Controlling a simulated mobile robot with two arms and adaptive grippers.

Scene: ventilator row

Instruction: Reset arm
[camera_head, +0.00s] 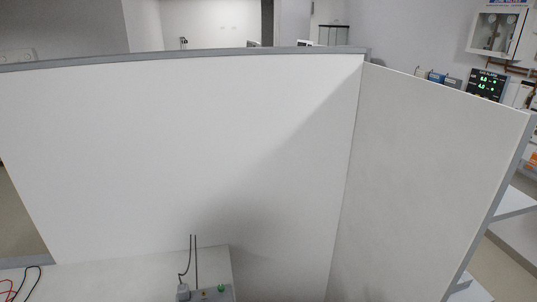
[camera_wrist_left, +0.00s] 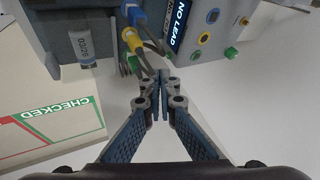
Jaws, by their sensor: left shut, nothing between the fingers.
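My left gripper (camera_wrist_left: 160,98) shows in the left wrist view with its two fingers together, shut and empty. Beyond its tips is a grey device with a dark label reading "NO LEAD" (camera_wrist_left: 180,22) and colored round sockets. Blue and yellow plugs (camera_wrist_left: 133,28) with dark leads stand at the device, just past the fingertips. I cannot tell whether the fingertips touch the leads. Neither gripper shows in the head view, and my right gripper is in no view.
White partition panels (camera_head: 180,140) fill the head view, with a second panel (camera_head: 430,180) at right. A grey box (camera_head: 207,294) with upright rods stands at the bottom. A card reading "CHECKED" (camera_wrist_left: 50,118) lies left of my gripper. Bare white surface (camera_wrist_left: 260,110) lies to its right.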

